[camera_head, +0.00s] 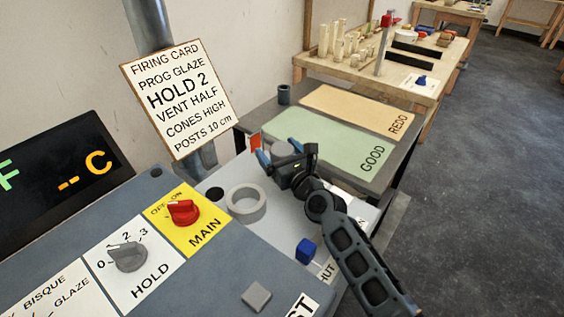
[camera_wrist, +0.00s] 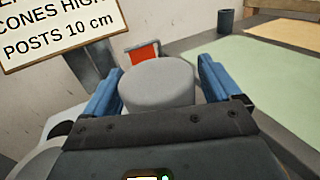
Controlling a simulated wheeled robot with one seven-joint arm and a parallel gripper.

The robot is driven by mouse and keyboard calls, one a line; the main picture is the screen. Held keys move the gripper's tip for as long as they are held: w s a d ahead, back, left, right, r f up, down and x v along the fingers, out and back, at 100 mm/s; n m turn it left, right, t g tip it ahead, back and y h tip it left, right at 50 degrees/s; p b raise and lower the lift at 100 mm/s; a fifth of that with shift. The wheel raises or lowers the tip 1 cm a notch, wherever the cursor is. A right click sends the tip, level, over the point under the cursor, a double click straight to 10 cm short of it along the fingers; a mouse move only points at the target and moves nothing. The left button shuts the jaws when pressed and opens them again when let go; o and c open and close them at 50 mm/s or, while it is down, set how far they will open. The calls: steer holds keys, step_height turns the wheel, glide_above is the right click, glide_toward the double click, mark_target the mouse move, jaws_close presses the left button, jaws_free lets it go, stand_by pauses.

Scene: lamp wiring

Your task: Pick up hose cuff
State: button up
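A pale grey round piece with a flat top (camera_wrist: 158,85), which looks like the hose cuff, shows between my fingers in the wrist view. My gripper (camera_wrist: 160,68) has its two blue fingers apart, one on each side of it, with narrow gaps visible. Its lower end is hidden behind the gripper body. In the head view my gripper (camera_head: 279,151) is above the far end of the white panel, and the piece is hard to make out there. A separate grey ring (camera_head: 235,206) lies on the panel, left of and nearer than the gripper.
A red-orange flag (camera_head: 254,142) stands just behind the gripper; it also shows in the wrist view (camera_wrist: 139,54). A dark cup (camera_head: 284,94) stands on the sorting table beyond. A blue block (camera_head: 305,250) and a red MAIN knob (camera_head: 184,212) are nearer.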

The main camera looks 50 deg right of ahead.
steer(key=c, duration=1)
steer(key=shift+c, duration=0.2)
steer(key=shift+r, duration=0.15)
